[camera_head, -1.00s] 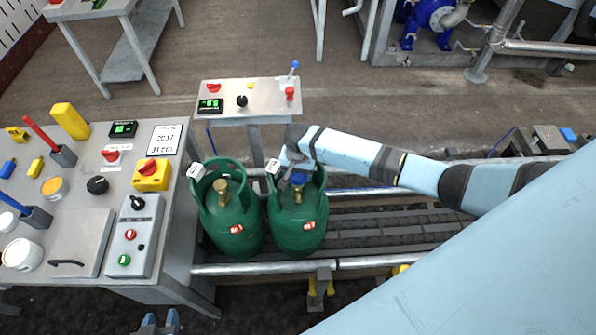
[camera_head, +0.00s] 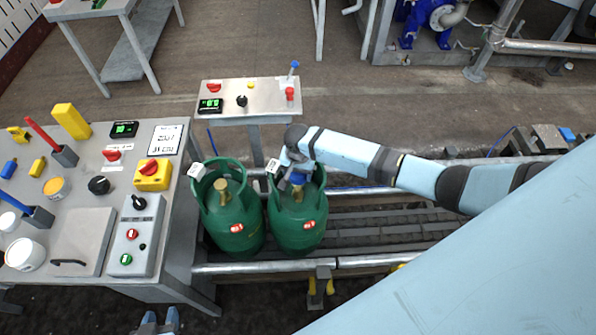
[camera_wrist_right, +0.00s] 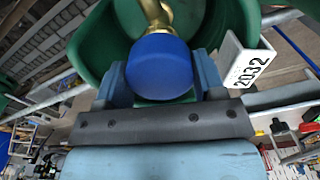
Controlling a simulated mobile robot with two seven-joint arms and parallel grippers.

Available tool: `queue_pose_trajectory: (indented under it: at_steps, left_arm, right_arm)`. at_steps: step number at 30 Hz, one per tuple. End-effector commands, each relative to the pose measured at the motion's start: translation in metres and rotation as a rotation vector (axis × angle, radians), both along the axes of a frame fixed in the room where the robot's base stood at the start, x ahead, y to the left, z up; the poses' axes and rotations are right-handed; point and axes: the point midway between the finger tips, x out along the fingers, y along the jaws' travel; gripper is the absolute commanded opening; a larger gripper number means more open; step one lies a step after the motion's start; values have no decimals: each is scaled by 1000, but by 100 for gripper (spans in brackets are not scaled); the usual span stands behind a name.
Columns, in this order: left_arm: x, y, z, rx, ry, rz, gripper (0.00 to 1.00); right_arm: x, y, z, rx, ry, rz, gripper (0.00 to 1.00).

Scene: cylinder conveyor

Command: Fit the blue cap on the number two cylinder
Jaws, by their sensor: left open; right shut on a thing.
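Two green gas cylinders stand side by side on the conveyor: a left one (camera_head: 236,236) and a right one (camera_head: 298,235). Each has a brass valve inside its collar. My right gripper (camera_head: 297,182) is inside the right cylinder's collar. It is shut on the blue cap (camera_wrist_right: 159,68), one finger on each side. In the right wrist view the cap is up against the brass valve (camera_wrist_right: 155,12); I cannot tell whether it is seated. A white tag (camera_wrist_right: 249,67) on the collar reads 2032. My left gripper (camera_head: 159,324) is open and empty at the bottom edge.
A grey workbench (camera_head: 75,280) with switches, cups and a control box (camera_head: 138,235) stands at the left. A small control table (camera_head: 262,92) stands behind the cylinders. Conveyor rails (camera_head: 350,262) run right, with free rollers (camera_head: 375,238) there.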

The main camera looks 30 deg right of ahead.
Motion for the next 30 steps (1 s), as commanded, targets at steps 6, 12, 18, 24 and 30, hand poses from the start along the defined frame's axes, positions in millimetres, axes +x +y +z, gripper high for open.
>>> queue_pose_trajectory:
  at_steps: [6, 12, 18, 24, 30]
  left_arm:
    - [0, 0, -3, 0, 0, 0, 43]
    - [0, 0, -5, 0, 0, 0, 43]
    - [0, 0, -7, -1, 0, -1, 43]
    - [0, 0, -9, -1, 0, -1, 43]
    - [0, 0, -11, -1, 0, -1, 43]
  right_arm:
    - [0, 0, -6, -1, 1, 0, 41]
    - [0, 0, -11, 0, 1, 0, 41]
    - [0, 0, -16, 1, 1, 1, 41]
    - [0, 1, -21, 1, 1, 0, 41]
    - [0, 0, -26, 1, 1, 0, 41]
